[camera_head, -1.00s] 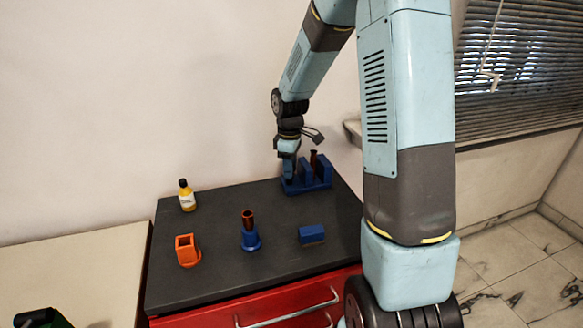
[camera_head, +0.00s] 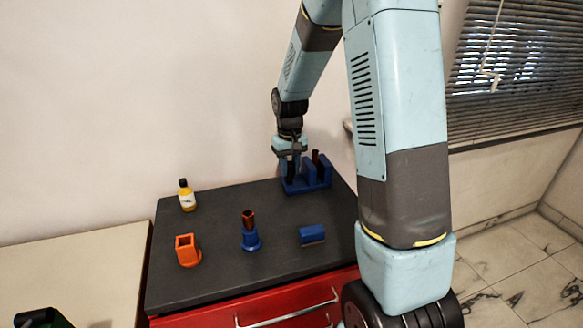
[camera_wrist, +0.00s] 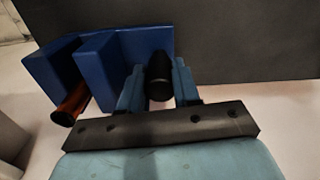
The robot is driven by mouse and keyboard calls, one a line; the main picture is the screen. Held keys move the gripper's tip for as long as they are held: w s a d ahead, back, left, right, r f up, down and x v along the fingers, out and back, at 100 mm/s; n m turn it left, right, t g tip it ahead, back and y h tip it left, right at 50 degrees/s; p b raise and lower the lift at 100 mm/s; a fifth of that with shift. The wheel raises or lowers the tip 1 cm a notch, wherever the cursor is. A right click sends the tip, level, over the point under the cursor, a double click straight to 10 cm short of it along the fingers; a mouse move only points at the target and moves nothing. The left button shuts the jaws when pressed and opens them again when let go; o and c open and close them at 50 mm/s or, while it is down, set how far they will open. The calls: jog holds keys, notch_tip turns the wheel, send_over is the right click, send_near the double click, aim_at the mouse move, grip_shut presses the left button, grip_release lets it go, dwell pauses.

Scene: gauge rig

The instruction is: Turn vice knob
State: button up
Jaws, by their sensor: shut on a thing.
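The blue vice (camera_head: 312,177) stands at the far right of the dark worktop, with upright blue jaws. A dark reddish-brown cylinder sits between its jaws; it also shows as an orange-brown tube (camera_wrist: 71,103) in the wrist view. The vice's black knob (camera_wrist: 159,78) sticks out from the side of the blue body (camera_wrist: 143,44) in the wrist view. My gripper (camera_wrist: 159,88) has one blue finger on each side of the knob and is shut on it. In the head view my gripper (camera_head: 289,176) is at the vice's left end, and the knob is mostly hidden there.
A yellow bottle (camera_head: 187,197), an orange square holder (camera_head: 187,251), a blue holder with a reddish-brown tube (camera_head: 250,233) and a blue block (camera_head: 312,235) stand on the worktop (camera_head: 220,281). The wall is close behind the vice.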

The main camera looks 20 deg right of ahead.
aim_at(290, 163)
jog(key=shift+w+r+m, duration=0.1)
jog(key=shift+w+m, duration=0.05)
jog(key=shift+m, duration=1.95)
jog(key=o, duration=1.1)
jog(key=shift+c, duration=0.2)
notch_tip(290, 163, up, 14)
jog(key=shift+f, duration=0.2)
